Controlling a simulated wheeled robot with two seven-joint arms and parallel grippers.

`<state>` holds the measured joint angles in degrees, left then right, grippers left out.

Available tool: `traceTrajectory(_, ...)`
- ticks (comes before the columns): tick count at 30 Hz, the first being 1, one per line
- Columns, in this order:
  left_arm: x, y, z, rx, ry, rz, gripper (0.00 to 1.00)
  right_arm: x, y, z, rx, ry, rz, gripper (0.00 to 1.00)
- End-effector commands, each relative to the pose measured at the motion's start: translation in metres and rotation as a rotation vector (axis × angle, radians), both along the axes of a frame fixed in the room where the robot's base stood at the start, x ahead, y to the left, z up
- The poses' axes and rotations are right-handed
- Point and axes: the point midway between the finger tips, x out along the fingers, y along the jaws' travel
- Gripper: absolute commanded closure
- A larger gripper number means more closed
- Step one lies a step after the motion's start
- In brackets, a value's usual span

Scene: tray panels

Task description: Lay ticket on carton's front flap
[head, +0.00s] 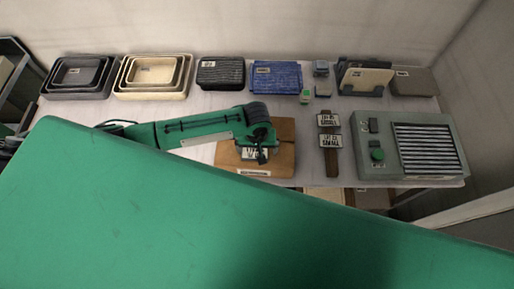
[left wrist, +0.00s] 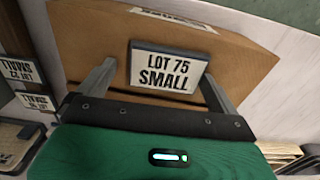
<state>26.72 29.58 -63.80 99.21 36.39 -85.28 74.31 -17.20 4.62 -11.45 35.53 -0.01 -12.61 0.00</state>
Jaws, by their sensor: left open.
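The brown carton (head: 284,130) sits at the front middle of the table, partly hidden by my left arm. It fills the upper part of the left wrist view (left wrist: 85,30). A ticket (head: 256,154) with a dark edge lies against the carton's brown face; in the left wrist view the ticket (left wrist: 168,71) reads "LOT 75 SMALL". My left gripper (head: 260,157) is open over it. In the left wrist view the fingers of the gripper (left wrist: 158,76) stand on either side of the ticket, apart from its edges. My right gripper is not in view.
A brown strip (head: 330,165) with two more tickets (head: 329,121) (head: 332,142) lies right of the carton. A grey panel with a green knob (head: 377,155) stands further right. Nested trays (head: 78,77), (head: 152,76), a black box (head: 220,73) and a blue bundle (head: 276,78) line the back.

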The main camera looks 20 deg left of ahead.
Motion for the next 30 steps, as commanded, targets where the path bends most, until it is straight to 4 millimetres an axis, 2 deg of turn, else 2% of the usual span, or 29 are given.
traceTrajectory(1, -0.01, 0.005, -0.015, 0.015, 0.025, 0.001, 0.0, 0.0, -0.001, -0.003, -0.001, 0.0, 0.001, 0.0)
traceTrajectory(10, -0.01, 0.006, -0.015, 0.017, 0.026, 0.002, 0.0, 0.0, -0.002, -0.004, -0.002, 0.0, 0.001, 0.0)
traceTrajectory(14, -0.009, 0.007, -0.008, 0.017, 0.025, 0.001, 0.0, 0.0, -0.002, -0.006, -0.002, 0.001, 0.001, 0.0)
traceTrajectory(17, -0.009, 0.006, 0.004, 0.016, 0.023, 0.003, 0.0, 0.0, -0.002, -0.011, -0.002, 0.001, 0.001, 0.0)
traceTrajectory(24, -0.006, 0.003, 0.062, 0.009, 0.016, 0.0, 0.0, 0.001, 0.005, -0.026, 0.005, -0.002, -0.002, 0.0)
traceTrajectory(30, -0.006, 0.002, 0.102, 0.009, 0.013, 0.0, 0.0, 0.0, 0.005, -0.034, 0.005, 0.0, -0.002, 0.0)
